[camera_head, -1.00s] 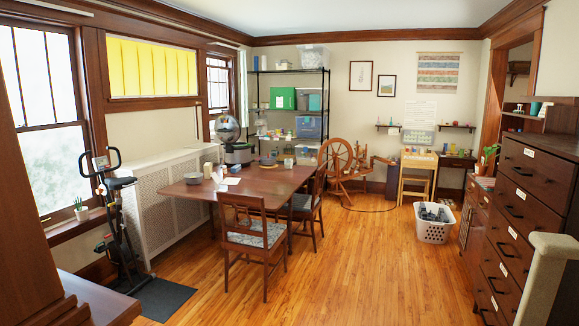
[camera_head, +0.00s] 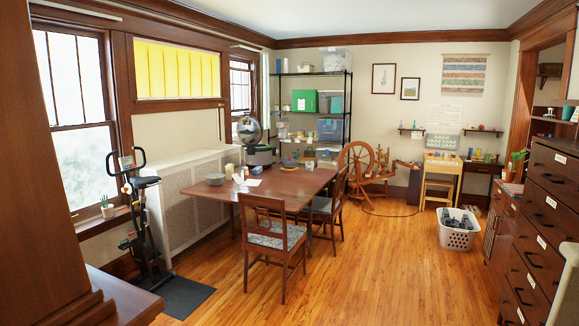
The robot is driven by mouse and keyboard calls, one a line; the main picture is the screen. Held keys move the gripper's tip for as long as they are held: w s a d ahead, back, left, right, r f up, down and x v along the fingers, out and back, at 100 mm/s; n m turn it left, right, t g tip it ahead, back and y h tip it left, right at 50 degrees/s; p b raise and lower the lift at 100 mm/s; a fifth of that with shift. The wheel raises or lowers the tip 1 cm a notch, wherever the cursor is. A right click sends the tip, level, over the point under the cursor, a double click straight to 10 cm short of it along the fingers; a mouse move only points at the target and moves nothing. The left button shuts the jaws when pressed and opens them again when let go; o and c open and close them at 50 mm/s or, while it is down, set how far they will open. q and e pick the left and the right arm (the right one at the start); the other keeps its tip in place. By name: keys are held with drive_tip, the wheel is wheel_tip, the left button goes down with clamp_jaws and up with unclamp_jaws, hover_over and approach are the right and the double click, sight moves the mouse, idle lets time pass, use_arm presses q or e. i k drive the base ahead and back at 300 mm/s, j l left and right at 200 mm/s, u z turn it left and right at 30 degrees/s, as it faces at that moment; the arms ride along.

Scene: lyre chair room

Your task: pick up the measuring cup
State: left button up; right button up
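I cannot make out a measuring cup in the head view; the small items in the room are too far off to tell apart. The dark wooden table (camera_head: 262,192) stands left of the middle, with a grey bowl (camera_head: 215,179), a pale candle-like object (camera_head: 229,171) and a few other small things on it. Small items also stand on the side table by the back wall (camera_head: 483,163). Neither of my grippers is in view.
Two chairs (camera_head: 268,238) stand at the table. An exercise bike (camera_head: 148,230) stands at the left, a white laundry basket (camera_head: 458,232) at the right. Dark drawers (camera_head: 540,205) line the right side. A spinning wheel (camera_head: 360,168) is at the back. The wooden floor (camera_head: 400,270) in the middle is clear.

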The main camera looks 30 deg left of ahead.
sight(309, 164)
drive_tip(key=i+j+u, duration=0.15)
drive_tip(key=i, duration=1.35)
drive_tip(key=i+l, duration=0.1)
drive_tip(key=i, duration=5.05)
drive_tip(key=i+u, duration=0.1)
drive_tip(key=i, duration=0.5)
drive_tip(key=i+u, duration=0.15)
drive_tip(key=i, duration=0.4)
drive_tip(key=i+l+u, duration=0.1)
drive_tip(key=i, duration=0.5)
drive_tip(key=i+l+u, duration=0.1)
drive_tip(key=i+l, duration=0.15)
drive_tip(key=i, duration=0.3)
